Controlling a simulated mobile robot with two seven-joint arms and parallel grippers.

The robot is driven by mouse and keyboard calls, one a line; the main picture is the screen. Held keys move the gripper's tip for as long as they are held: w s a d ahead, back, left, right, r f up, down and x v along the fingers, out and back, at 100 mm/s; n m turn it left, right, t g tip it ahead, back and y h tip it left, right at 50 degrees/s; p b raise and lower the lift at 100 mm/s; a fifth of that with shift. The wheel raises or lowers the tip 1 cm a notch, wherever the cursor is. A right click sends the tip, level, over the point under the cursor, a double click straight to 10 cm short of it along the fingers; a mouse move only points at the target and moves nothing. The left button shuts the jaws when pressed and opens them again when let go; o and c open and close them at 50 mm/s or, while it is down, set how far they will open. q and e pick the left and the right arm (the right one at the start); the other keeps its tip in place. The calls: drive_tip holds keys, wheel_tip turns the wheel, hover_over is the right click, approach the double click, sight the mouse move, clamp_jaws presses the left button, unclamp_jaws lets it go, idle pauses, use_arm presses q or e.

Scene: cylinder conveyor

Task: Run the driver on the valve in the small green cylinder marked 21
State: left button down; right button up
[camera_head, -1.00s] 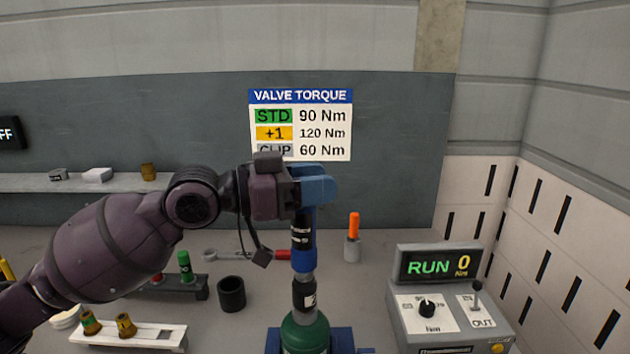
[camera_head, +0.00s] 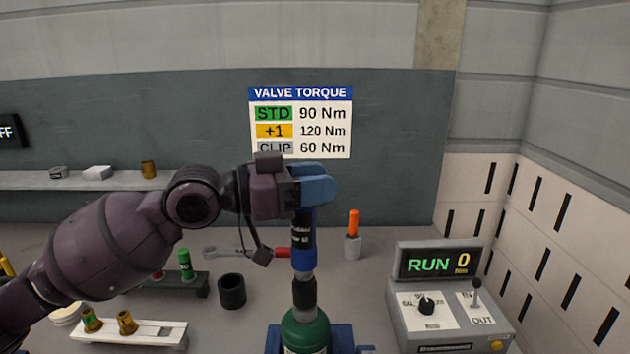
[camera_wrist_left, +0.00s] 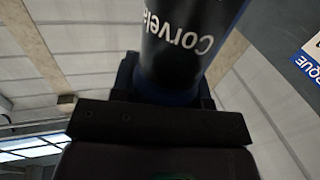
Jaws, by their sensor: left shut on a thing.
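My left gripper (camera_head: 314,188) is shut on the upright driver (camera_head: 303,236), a black and blue tool with white lettering. The driver's dark lower end (camera_head: 304,292) stands over the top of the green cylinder (camera_head: 305,333), in line with it. The valve is hidden under the driver, and I cannot read a number on the cylinder. In the left wrist view the driver's lettered body (camera_wrist_left: 185,45) fills the middle. The control box display (camera_head: 438,262) reads RUN 0 Nm. Its dial (camera_head: 426,306) and its IN/OUT lever (camera_head: 476,290) are on top. My right gripper is not in view.
The wall sign (camera_head: 301,122) lists STD 90, +1 120 and CLIP 60 Nm. A black cup (camera_head: 231,291), a wrench (camera_head: 225,252), a rack with a green piece (camera_head: 186,264) and a white rack with brass pieces (camera_head: 172,334) lie left. An orange-handled tool (camera_head: 353,234) stands behind.

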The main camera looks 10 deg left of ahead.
use_arm(q)
drive_tip(key=shift+f, duration=0.15)
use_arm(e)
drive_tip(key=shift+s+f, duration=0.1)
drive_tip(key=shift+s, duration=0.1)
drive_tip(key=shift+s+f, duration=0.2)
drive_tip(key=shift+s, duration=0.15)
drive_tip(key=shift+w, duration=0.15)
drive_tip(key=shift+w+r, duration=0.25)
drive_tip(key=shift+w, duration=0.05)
use_arm(q)
drive_tip(key=shift+f, duration=0.1)
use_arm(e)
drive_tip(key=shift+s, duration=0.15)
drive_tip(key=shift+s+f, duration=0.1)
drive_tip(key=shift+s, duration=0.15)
